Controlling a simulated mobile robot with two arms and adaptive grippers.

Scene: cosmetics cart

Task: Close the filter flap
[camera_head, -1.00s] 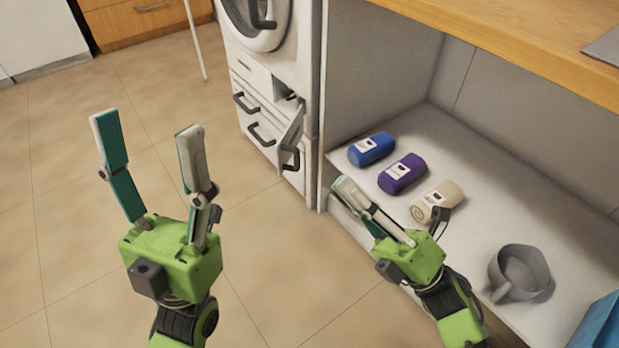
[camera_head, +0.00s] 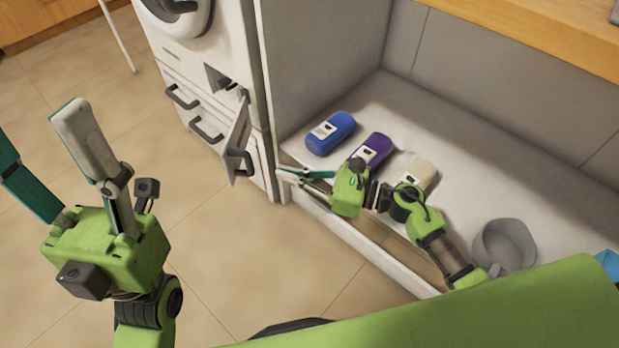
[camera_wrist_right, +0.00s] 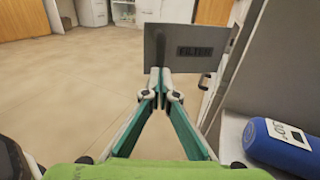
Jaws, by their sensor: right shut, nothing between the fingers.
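The filter flap (camera_head: 236,150) stands open, swung out from the front of the white washing machine (camera_head: 178,60). In the right wrist view the grey flap (camera_wrist_right: 190,48) shows its FILTER label straight ahead. My right gripper (camera_head: 281,172) is shut and empty, to the right of the flap in the head view, with a gap between them. In the right wrist view its fingertips (camera_wrist_right: 160,75) meet just at the flap's lower edge in the picture; contact cannot be told. My left gripper (camera_head: 36,130) is open and empty over the floor at the left.
The floor (camera_head: 215,235) in front is clear.

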